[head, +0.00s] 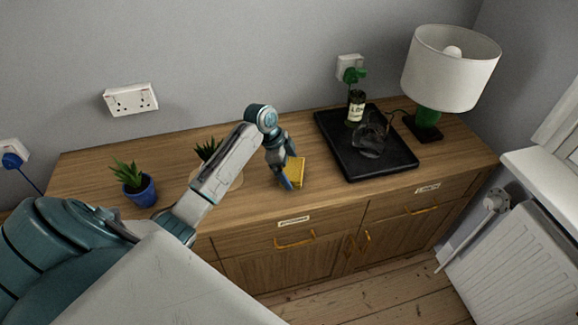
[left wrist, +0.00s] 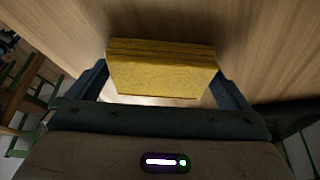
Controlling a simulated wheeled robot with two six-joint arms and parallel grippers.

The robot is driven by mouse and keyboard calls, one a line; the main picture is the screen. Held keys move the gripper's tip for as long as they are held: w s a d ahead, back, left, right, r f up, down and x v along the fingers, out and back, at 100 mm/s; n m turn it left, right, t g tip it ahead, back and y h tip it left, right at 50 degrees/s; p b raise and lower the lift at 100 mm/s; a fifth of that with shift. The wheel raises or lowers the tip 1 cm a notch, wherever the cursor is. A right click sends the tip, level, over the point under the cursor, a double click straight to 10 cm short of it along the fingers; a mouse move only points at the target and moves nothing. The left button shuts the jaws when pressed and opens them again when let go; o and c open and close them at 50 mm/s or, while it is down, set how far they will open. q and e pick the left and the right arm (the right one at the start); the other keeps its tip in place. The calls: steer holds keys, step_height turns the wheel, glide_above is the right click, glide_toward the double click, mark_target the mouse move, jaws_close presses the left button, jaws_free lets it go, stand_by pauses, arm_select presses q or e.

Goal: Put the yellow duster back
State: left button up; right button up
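The yellow duster (head: 296,171) is a small block at the front middle of the wooden sideboard top. My left gripper (head: 289,180) is at it, coming down from above. In the left wrist view the duster (left wrist: 162,72) sits between the two fingers, whose tips meet its two ends, so the gripper looks shut on it. Whether the duster touches the wood or is just above it is hard to tell. My right gripper is not in view.
A black tray (head: 345,168) with a dark glassy object (head: 370,137) and a bottle (head: 356,106) is to the right. A lamp (head: 449,70) stands beyond it. A blue-potted plant (head: 138,190) is at left; another plant (head: 207,149) is partly behind my arm.

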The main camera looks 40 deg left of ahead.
arm_select(q)
steer(key=shift+r, duration=0.15)
steer(key=b+v, duration=0.2)
steer(key=v, duration=1)
